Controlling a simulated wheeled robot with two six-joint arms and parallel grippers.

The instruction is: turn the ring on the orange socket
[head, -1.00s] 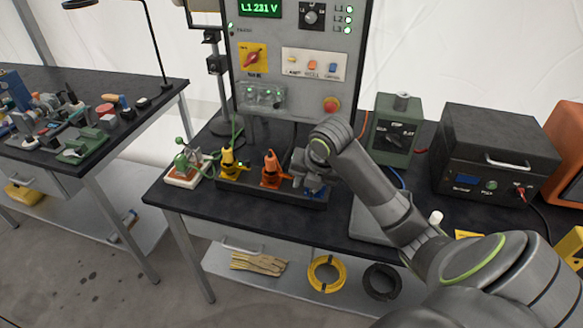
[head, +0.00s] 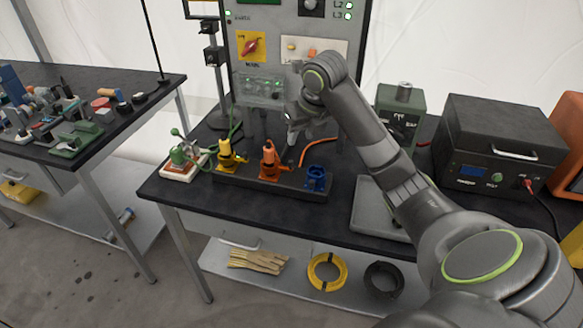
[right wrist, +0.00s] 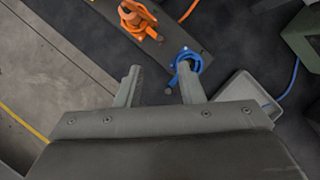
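The orange socket (head: 268,160) stands upright in the middle of a dark block (head: 250,187) on the bench, between a yellow socket (head: 227,156) and a blue socket (head: 316,179). Its ring has an orange lug sticking out low on one side. My right gripper (head: 292,128) hangs above and a little right of the orange socket, apart from it. In the right wrist view the gripper (right wrist: 158,76) is open and empty, with the orange socket (right wrist: 137,18) beyond the fingers and the blue socket (right wrist: 187,61) by the right fingertip. My left gripper is out of view.
The panel with lamps and switches (head: 300,70) rises behind the sockets. A green-and-white plug stand (head: 183,160) is left of the block. A grey tray (head: 378,210) and a dark green box (head: 398,118) are to the right. Orange, green and blue cables run nearby.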

